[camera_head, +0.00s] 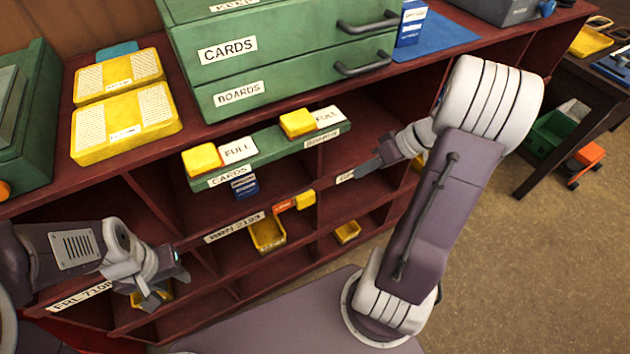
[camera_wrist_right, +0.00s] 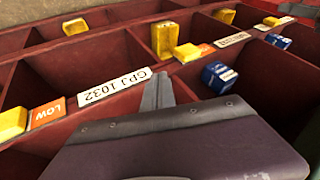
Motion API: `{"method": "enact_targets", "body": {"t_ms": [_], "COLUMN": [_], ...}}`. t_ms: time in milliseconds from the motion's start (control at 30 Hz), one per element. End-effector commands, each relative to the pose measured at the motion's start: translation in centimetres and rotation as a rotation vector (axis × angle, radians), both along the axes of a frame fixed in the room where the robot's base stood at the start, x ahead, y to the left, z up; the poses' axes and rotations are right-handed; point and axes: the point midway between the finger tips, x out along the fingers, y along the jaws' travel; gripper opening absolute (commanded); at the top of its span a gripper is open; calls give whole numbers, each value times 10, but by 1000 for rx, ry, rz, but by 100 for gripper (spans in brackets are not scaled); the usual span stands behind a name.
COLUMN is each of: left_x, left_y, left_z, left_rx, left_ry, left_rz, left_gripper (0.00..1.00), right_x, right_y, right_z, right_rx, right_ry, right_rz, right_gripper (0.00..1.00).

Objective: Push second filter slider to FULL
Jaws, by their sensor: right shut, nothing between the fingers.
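The shelf edge carries filter plates with yellow sliders. The plate BRN 2193 (camera_head: 235,228) has an orange tag (camera_head: 284,206) and a yellow slider (camera_head: 305,200) to its right. In the right wrist view the plate GPJ 1032 (camera_wrist_right: 115,87) has an orange LOW tag (camera_wrist_right: 47,113) and a yellow slider (camera_wrist_right: 12,123). My right gripper (camera_head: 359,172) is shut and empty, its tips beside the GPJ 1032 plate and apart from that slider; they also show in the right wrist view (camera_wrist_right: 158,86). My left gripper (camera_head: 158,296) hangs at the lower left near the plate FRL 7101 (camera_head: 82,296); its opening is unclear.
A green rail (camera_head: 262,155) above holds two yellow sliders (camera_head: 202,158) beside FULL tags. Green drawers (camera_head: 285,75) and yellow cases (camera_head: 125,125) stand on top. Yellow bins (camera_head: 267,235) and blue boxes (camera_wrist_right: 218,76) sit in the compartments. Open floor lies at right.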

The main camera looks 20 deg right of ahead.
Motion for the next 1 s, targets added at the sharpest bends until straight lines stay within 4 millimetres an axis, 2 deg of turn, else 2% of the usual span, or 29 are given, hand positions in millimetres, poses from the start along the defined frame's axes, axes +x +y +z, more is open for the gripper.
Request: {"method": "enact_targets", "body": {"t_ms": [367, 467, 833, 1000], "left_x": [0, 0, 0, 0], "left_y": [0, 0, 0, 0], "left_z": [-1, -4, -19, -16], "left_rx": [0, 0, 0, 0], "left_ry": [0, 0, 0, 0], "left_rz": [0, 0, 0, 0], "left_gripper": [36, 36, 36, 36], "right_x": [2, 6, 33, 32], "right_y": [3, 11, 51, 77], "right_z": [-4, -17, -82, -79], "right_rx": [0, 2, 1, -2], "right_ry": [-2, 0, 2, -1], "right_rz": [4, 6, 7, 6], "right_gripper": [0, 0, 0, 0]}}
